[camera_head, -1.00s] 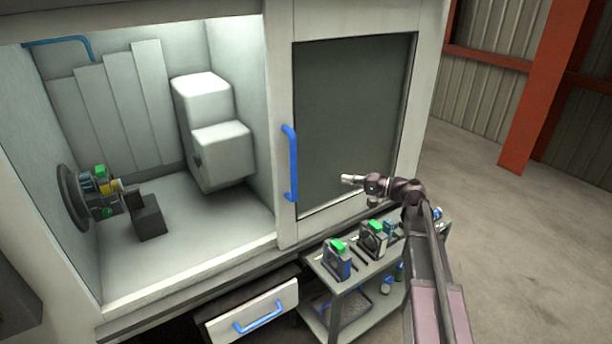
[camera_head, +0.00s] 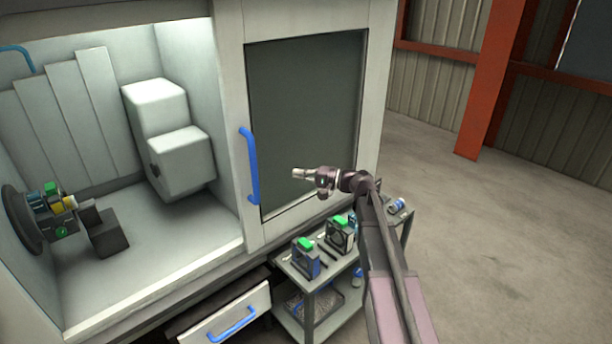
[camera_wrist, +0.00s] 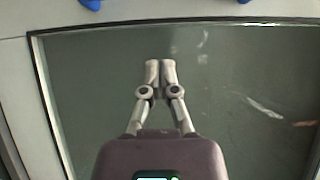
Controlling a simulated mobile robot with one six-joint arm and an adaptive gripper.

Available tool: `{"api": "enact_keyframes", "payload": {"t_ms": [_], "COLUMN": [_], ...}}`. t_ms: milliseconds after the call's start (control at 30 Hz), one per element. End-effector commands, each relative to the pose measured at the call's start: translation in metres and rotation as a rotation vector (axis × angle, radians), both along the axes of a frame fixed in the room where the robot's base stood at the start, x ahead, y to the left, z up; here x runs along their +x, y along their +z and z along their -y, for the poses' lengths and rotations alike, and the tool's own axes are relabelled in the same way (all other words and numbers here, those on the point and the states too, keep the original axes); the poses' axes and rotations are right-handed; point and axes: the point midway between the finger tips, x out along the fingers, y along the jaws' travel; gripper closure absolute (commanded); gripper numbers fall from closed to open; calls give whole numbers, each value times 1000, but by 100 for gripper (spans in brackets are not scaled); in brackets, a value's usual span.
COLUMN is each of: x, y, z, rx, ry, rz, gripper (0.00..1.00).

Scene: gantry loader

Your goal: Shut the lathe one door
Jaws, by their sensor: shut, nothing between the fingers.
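The lathe door (camera_head: 229,90) is a pale sliding panel with a dark window (camera_head: 305,110). It stands at the right, and the lathe opening to its left is uncovered. Its blue vertical handle (camera_head: 249,165) is on the door's left edge. My gripper (camera_head: 297,174) is in front of the window, right of the handle and apart from it. In the wrist view my gripper (camera_wrist: 160,66) has its fingers together with nothing between them, against the dark window (camera_wrist: 235,90). Two blue ends of the handle (camera_wrist: 90,4) show at the top edge there.
A grey trolley (camera_head: 285,262) with green-topped devices (camera_head: 306,257) stands below the door. A drawer with a blue handle (camera_head: 232,324) is partly pulled out below the opening. Inside the lathe are a chuck (camera_head: 22,219) and a white block (camera_head: 180,155). Floor at the right is clear.

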Motion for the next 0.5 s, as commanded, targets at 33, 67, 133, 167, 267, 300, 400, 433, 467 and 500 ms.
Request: {"api": "enact_keyframes", "payload": {"t_ms": [33,67,133,167,267,300,400,433,467,500], "x": [3,5,8,10,15,17,22,24,21,17], "y": [0,0,0,0,0,0,0,0,0,0], "z": [-8,-12,-22,-26,-40,-46,-60,-64,-68,-73], "rx": [0,0,0,0,0,0,0,0,0,0], "ry": [2,3,3,2,3,2,4,3,3,2], "rz": [0,0,0,0,0,0,0,0,0,0], "gripper": [100,100,100,100,100,100,100,100,100,100]}}
